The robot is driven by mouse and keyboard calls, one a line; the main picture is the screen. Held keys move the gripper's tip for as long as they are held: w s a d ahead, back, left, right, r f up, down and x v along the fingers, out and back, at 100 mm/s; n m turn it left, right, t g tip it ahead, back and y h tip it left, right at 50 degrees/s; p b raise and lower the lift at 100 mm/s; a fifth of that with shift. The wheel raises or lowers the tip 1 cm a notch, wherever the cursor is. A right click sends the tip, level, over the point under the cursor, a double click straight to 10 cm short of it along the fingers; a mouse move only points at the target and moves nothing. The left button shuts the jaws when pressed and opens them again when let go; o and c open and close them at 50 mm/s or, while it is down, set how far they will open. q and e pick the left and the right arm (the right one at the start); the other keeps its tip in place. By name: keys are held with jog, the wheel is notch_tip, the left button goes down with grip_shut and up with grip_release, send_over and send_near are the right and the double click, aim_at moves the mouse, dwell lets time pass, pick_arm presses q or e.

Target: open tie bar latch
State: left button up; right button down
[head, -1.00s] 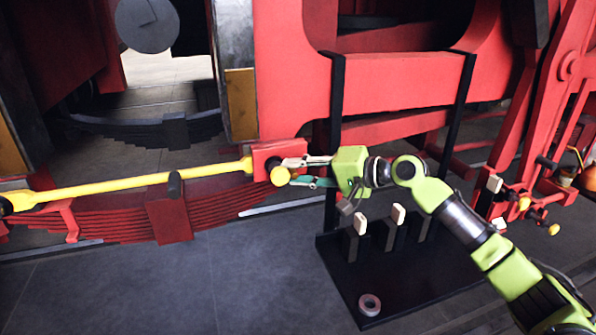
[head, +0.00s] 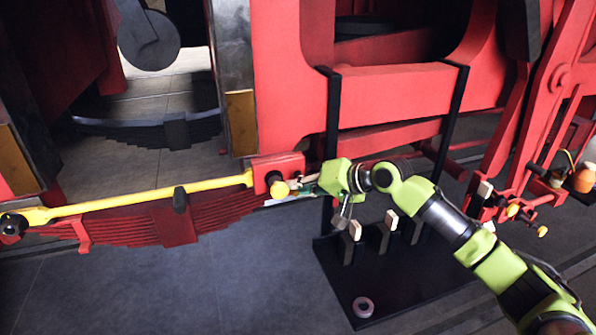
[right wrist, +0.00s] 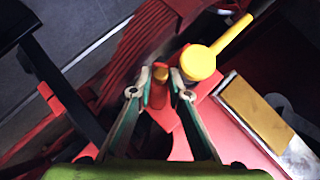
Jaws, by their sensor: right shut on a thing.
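The yellow tie bar (head: 130,198) runs across the left of the head view into a red block (head: 290,165) on the red frame. A yellow knob (head: 279,189), which I take to be part of the latch, sits at the front of this block. My right gripper (head: 300,187) comes from the right, with its fingers close together beside the knob. In the right wrist view, my right gripper (right wrist: 160,93) is shut on a small red piece with an orange-yellow tip (right wrist: 160,73), apparently the latch. A round yellow end (right wrist: 197,62) lies just right of it. My left gripper is out of view.
A black stand (head: 400,275) with several upright posts stands on the floor below my right arm. A roll of tape (head: 363,307) lies on its base. Red linkage (head: 500,200) fills the right side. The grey floor (head: 200,270) at lower left is clear.

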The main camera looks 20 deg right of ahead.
jog(key=shift+a+r+n+h+p, duration=0.1)
jog(key=shift+r+n+h+p, duration=0.5)
jog(key=shift+p, duration=0.65)
jog(key=shift+w+f+h, duration=0.1)
jog(key=shift+f+h, duration=0.15)
jog(key=shift+h, duration=0.15)
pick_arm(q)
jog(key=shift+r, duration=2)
pick_arm(e)
jog(key=shift+d+f+n+g+h, duration=0.15)
jog(key=shift+d+f+n+h, duration=0.15)
jog(key=shift+n+h, duration=0.7)
jog(key=shift+d+f+n+g+h, duration=0.15)
jog(key=shift+f+n+h, duration=0.2)
jog(key=shift+h, duration=1.25)
jog(key=shift+d, duration=0.1)
jog(key=c, duration=2)
grip_release()
jog(key=shift+c, duration=0.2)
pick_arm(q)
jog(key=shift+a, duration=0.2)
